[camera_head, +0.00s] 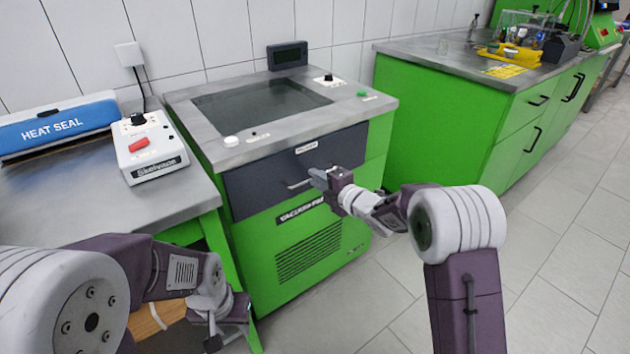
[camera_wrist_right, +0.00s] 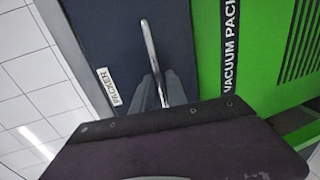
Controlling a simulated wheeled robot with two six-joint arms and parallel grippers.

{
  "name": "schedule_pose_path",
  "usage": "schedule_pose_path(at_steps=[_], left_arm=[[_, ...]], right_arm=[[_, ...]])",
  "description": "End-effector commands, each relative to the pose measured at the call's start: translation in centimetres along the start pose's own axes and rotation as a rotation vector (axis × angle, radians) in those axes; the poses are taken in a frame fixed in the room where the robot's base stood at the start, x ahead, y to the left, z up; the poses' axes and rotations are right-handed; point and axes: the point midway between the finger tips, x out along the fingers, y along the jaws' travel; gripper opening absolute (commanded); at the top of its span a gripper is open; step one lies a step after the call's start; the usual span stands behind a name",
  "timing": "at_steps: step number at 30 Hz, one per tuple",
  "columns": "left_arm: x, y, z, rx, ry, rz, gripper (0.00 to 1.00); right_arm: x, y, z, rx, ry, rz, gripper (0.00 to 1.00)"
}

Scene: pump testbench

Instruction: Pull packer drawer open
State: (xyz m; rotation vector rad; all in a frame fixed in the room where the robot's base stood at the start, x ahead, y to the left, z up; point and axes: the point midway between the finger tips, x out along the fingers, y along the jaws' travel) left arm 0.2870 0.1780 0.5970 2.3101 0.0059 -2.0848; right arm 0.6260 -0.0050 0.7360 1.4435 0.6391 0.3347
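The packer drawer (camera_head: 262,182) is the dark front panel of the green vacuum packer, with a small label on it. It looks shut, about flush with the cabinet. Its silver bar handle (camera_head: 298,185) runs across the front. My right gripper (camera_head: 316,180) is at the right end of the handle. In the right wrist view the handle (camera_wrist_right: 148,45) runs down between the two grey fingers (camera_wrist_right: 162,88), which are close together around it; part of it is hidden by the gripper body. My left gripper (camera_head: 228,333) is low at the left, empty, fingers apart, touching nothing.
The packer top (camera_head: 190,112) has a glass lid. A heat sealer (camera_head: 58,125) and control box (camera_head: 150,148) stand on the left table. A green cabinet (camera_head: 440,120) stands to the right. The tiled floor (camera_head: 545,235) in front is clear.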

Motion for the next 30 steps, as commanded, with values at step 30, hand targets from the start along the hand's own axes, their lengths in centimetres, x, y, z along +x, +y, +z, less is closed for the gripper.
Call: schedule_pose_path(at_steps=[30], left_arm=[[0.27,0.00,0.03,0.000,0.000,0.000,0.36]], right_arm=[[1.26,0.01,0.03,0.001,-0.001,-0.001,0.00]])
